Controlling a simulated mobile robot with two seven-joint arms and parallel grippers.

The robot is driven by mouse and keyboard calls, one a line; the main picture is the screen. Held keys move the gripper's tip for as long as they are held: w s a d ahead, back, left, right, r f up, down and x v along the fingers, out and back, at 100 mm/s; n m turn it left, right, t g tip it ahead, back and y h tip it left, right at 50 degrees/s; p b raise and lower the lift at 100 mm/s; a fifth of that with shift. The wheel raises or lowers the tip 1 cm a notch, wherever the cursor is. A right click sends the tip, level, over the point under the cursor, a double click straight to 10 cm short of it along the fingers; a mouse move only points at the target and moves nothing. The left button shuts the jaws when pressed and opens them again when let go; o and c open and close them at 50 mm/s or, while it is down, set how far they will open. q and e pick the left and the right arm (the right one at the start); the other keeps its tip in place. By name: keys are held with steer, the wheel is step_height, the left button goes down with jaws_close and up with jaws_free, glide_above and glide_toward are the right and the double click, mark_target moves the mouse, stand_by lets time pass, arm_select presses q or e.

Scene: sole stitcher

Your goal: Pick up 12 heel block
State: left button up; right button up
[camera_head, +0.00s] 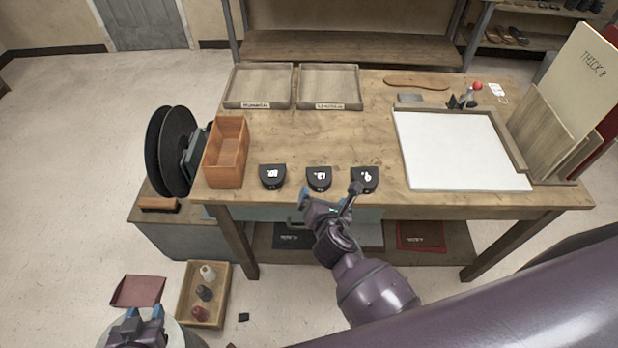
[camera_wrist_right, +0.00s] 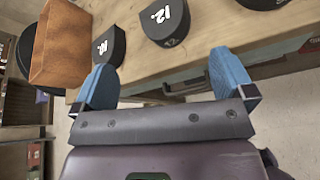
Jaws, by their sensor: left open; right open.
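The 12 heel block (camera_head: 318,179) is a black, D-shaped block with a white "12." on top. It lies near the table's front edge between two similar blocks, and it also shows in the right wrist view (camera_wrist_right: 167,22). My right gripper (camera_head: 330,193) is open and empty just in front of the blocks, at the table's front edge. Its blue fingers are spread wide in the right wrist view (camera_wrist_right: 166,82), with the 12 block beyond the gap. My left gripper (camera_head: 137,321) is open at the bottom left, low and away from the table.
A similar black block (camera_head: 272,176) lies left of the 12 block, another (camera_head: 365,180) right of it. An orange-brown wooden box (camera_head: 226,152) stands further left. A white board (camera_head: 460,150) lies to the right. The table (camera_head: 345,130) behind the blocks is clear.

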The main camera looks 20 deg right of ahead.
mark_target(320, 176)
steer(key=w+n, duration=0.1)
steer(key=w+d+f+n, duration=0.1)
steer(key=w+n, duration=0.1)
steer(key=w+f+n, duration=0.1)
steer(key=w, duration=0.1)
steer(key=shift+d+f+h+b, duration=0.1)
steer(key=shift+d+h+b, duration=0.2)
steer(key=shift+b, duration=0.1)
steer(key=x, duration=0.4)
steer(key=shift+w+a+b, duration=0.25)
steer(key=shift+w+b, duration=0.05)
steer(key=shift+b, duration=0.1)
steer(key=shift+w+d+f, duration=0.1)
steer(key=shift+w, duration=0.3)
steer(key=shift+c, duration=0.3)
